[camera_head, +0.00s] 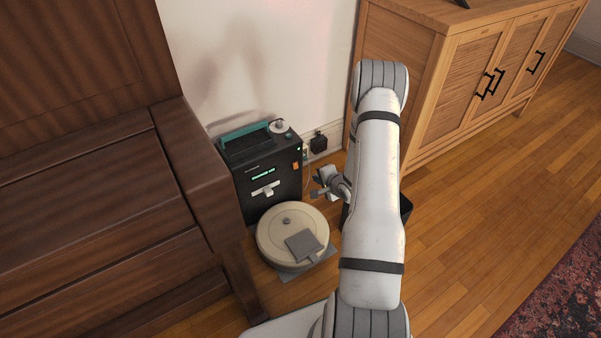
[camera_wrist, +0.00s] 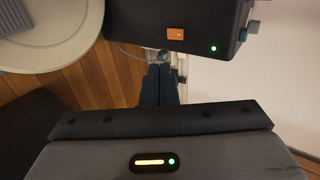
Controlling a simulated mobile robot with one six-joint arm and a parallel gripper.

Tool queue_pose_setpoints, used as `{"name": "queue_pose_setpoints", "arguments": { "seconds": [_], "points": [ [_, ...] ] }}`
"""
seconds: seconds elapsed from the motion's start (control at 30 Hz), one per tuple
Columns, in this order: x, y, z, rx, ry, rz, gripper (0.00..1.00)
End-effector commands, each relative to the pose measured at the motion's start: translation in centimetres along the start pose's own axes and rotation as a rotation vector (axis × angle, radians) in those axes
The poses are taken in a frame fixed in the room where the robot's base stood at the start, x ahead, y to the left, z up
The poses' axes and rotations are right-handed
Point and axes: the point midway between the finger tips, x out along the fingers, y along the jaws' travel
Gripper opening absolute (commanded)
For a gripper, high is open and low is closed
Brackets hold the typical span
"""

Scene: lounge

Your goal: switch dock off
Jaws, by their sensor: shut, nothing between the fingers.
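The dock (camera_head: 262,178) is a black box with a teal handle, standing against the wall in the head view. An orange switch (camera_head: 295,166) sits on its right side, and green lights glow on its front. In the wrist view the dock (camera_wrist: 190,12) is at the top, with the orange switch (camera_wrist: 175,34) and a lit green dot (camera_wrist: 213,48) on the side facing me. My gripper (camera_head: 316,192) is just right of the dock, below the switch's height in the picture. Its fingers (camera_wrist: 160,70) are shut and empty, apart from the switch.
A round cream robot vacuum (camera_head: 278,228) sits on the floor before the dock. A black plug (camera_head: 318,143) and cable are at the wall behind. A brown wooden bench (camera_head: 90,200) stands left, a wooden cabinet (camera_head: 450,80) right. Open floor lies at right.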

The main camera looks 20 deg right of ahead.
Motion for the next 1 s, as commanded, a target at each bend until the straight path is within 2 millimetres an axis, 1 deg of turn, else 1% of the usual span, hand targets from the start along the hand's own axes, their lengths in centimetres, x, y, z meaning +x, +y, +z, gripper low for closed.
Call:
{"name": "queue_pose_setpoints", "arguments": {
  "seconds": [0.17,0.27,0.4,0.57,0.6,0.8,1.0],
  "points": [
    [2.0,0.3,0.1,-0.002,-0.003,-0.001,0.0],
    [4.0,0.4,0.1,-0.004,-0.002,0.0,0.0],
    [7.2,0.4,0.1,-0.004,-0.002,-0.001,0.0],
    [10.4,0.4,0.2,-0.003,-0.002,-0.001,0.0],
    [11.1,0.0,0.1,-0.005,-0.002,-0.002,0.0],
    [13.0,-1.4,0.2,-0.003,-0.002,-0.001,0.0],
    [13.5,-1.9,0.2,-0.003,-0.002,0.0,0.0]
  ]
}}
